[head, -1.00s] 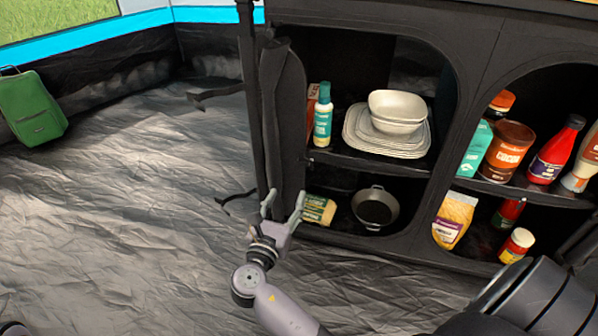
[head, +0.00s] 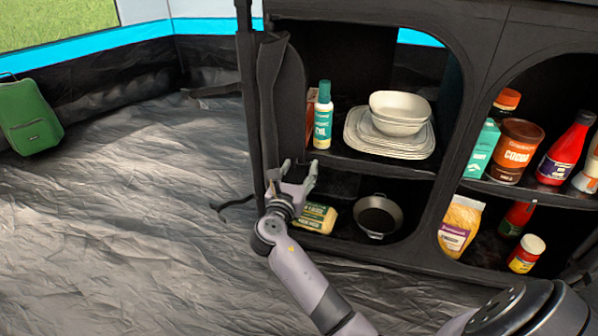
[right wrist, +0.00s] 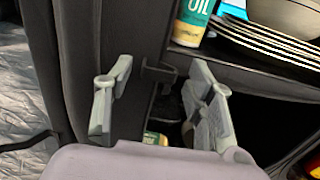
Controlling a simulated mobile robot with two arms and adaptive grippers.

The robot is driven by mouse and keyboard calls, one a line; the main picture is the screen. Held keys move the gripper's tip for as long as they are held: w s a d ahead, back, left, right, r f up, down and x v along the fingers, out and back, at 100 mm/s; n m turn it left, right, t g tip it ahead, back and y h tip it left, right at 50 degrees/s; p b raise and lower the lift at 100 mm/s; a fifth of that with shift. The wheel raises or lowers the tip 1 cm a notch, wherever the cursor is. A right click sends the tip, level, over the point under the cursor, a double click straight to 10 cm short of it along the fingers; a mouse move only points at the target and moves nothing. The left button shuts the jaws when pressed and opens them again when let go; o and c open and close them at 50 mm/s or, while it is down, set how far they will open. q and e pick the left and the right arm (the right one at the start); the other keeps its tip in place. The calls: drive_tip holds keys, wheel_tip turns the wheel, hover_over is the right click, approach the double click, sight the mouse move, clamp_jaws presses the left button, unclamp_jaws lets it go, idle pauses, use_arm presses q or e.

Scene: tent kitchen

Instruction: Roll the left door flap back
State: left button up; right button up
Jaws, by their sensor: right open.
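The left door flap (head: 270,95) is dark fabric gathered in a narrow upright bundle along the left edge of the cabinet's left opening. In the right wrist view the dark fabric (right wrist: 72,60) hangs left of my fingers. My right gripper (head: 299,170) is open and empty, in front of the lower left edge of that opening. In the right wrist view a small black clip or toggle (right wrist: 160,74) on the cabinet edge shows between the open fingertips. I cannot tell whether a finger touches the fabric. My left gripper is not in view.
The upper shelf holds an oil bottle (head: 323,115), stacked plates and bowls (head: 398,112). Below are a yellow-green packet (head: 316,217) and a pan (head: 378,215). Food containers fill the right compartment. Loose straps (head: 232,205) lie left of the cabinet.

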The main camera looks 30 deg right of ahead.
drive_tip(key=shift+c, duration=0.5)
clamp_jaws()
